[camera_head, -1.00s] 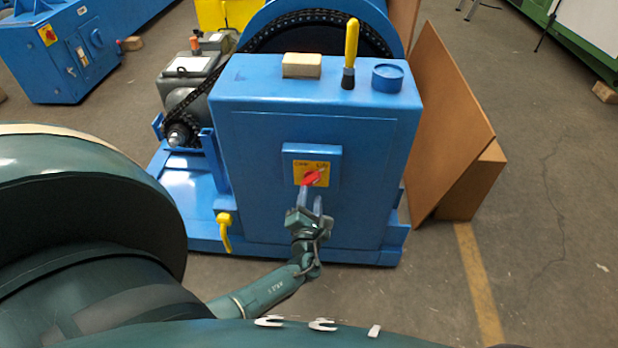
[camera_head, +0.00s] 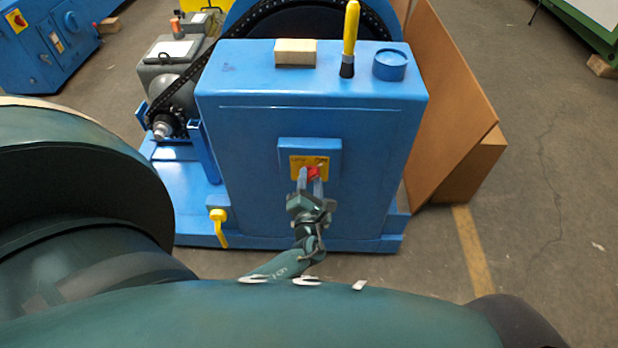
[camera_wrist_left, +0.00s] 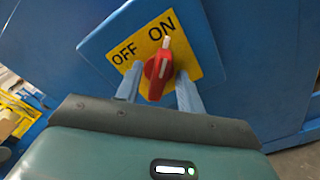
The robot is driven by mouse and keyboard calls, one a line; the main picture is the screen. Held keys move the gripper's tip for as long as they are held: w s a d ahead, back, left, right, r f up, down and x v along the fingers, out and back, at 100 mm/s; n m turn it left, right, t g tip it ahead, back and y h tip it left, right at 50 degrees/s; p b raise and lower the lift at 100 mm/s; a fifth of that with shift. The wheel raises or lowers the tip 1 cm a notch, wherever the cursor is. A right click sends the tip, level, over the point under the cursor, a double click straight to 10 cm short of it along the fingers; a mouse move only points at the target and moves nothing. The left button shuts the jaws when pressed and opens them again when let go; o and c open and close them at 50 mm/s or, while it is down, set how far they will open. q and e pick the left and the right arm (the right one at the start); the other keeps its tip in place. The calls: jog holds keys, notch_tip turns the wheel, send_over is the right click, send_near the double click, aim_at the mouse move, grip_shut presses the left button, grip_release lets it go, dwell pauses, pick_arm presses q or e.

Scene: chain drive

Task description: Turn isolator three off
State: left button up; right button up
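A red rotary knob (camera_head: 314,172) sits on a yellow plate (camera_head: 322,161) on the front of a blue cabinet (camera_head: 250,130). In the left wrist view, the red knob (camera_wrist_left: 157,76) has its white mark towards ON, with OFF printed to the left on the yellow plate (camera_wrist_left: 184,62). No isolator number is readable. My left gripper (camera_head: 310,182) is at the switch. In the left wrist view, the left gripper (camera_wrist_left: 158,88) is open, with one finger on each side of the knob. I cannot tell whether the right-hand finger touches it. My right gripper is out of view.
On the cabinet top are a wooden block (camera_head: 295,52), a yellow-handled tool (camera_head: 350,38) and a blue cap (camera_head: 389,64). A chain drive runs behind. Brown boards (camera_head: 450,110) lean at the right. Another blue cabinet (camera_head: 45,45) with a red switch stands far left.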

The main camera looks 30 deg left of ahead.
pick_arm(q)
grip_shut()
dwell(0.4)
